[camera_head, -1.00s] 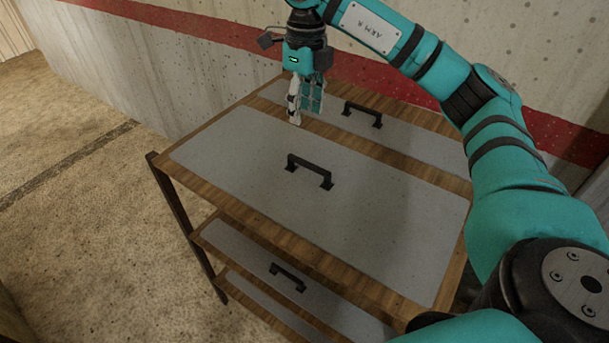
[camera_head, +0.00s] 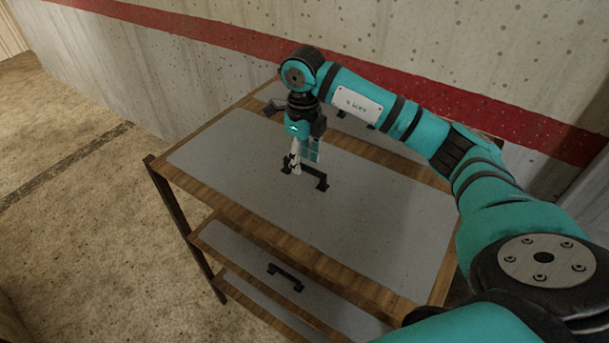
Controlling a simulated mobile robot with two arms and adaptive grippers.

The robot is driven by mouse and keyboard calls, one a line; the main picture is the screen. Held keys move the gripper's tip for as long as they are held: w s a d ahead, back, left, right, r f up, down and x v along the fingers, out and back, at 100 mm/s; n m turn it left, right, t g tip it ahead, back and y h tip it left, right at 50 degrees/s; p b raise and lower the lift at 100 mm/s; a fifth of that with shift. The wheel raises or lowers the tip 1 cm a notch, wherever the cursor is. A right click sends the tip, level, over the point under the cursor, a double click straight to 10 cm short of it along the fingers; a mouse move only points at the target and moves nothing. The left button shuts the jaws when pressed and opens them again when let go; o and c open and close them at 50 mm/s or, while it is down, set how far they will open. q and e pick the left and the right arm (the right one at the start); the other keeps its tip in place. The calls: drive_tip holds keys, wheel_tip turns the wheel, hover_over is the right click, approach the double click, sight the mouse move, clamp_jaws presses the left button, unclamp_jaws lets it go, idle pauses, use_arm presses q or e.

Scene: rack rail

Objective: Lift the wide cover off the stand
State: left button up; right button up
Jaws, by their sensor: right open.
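The wide cover (camera_head: 360,210) is a large grey panel lying flat on the wooden top of the stand (camera_head: 185,182). Its black bar handle (camera_head: 318,180) stands up near its middle. My right gripper (camera_head: 302,168) points down at the left part of this handle, with its fingers open. The fingers overlap the handle in the picture; I cannot tell whether they touch it. The handle's left end is partly hidden by the gripper. My left gripper is not in view.
A narrower grey cover (camera_head: 395,148) with its own handle lies behind, partly hidden by my right arm. Lower shelves hold another grey panel (camera_head: 235,248) with a black handle (camera_head: 286,277). A concrete wall (camera_head: 230,75) with a red stripe stands close behind. The floor at left is clear.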

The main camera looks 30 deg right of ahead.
sight(305, 165)
drive_tip(key=f, duration=0.1)
drive_tip(key=f+p, duration=0.1)
drive_tip(key=f, duration=0.1)
drive_tip(key=shift+d+f+p, duration=0.2)
drive_tip(key=shift+f+p, duration=0.05)
drive_tip(key=shift+p, duration=0.05)
drive_tip(key=shift+f, duration=0.3)
clamp_jaws()
drive_tip(key=shift+w+r, duration=0.1)
